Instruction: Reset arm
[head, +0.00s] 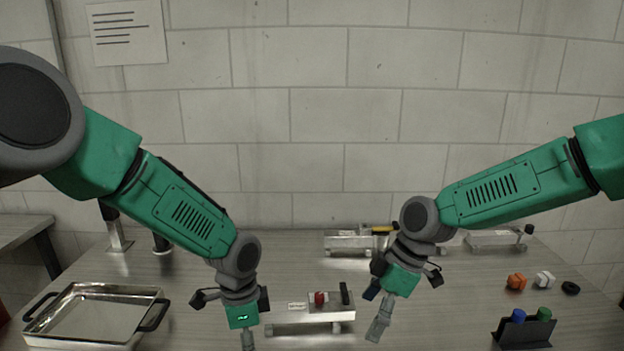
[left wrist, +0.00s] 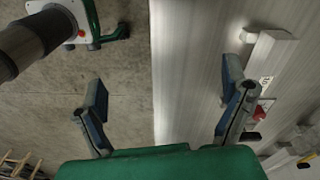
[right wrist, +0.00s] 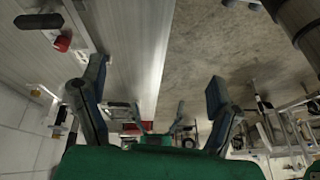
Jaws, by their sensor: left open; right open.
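My left gripper (head: 247,340) hangs pointing down at the near edge of the table, left of the middle aluminium trailer (head: 292,330). Its two fingers show spread and empty in the left wrist view (left wrist: 163,88). My right gripper (head: 378,330) points down to the right of that trailer. Its fingers show apart with nothing between them in the right wrist view (right wrist: 156,88). The head view cuts off the left fingertips at the bottom. Both arms are bent and held over the table.
A metal tray (head: 80,338) with black handles is at left. Two trailers stand farther back, one at centre (head: 350,246) and one at right (head: 495,241). Orange (head: 516,281), white (head: 545,279) and black (head: 570,288) pieces and a black holder (head: 524,334) are at right.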

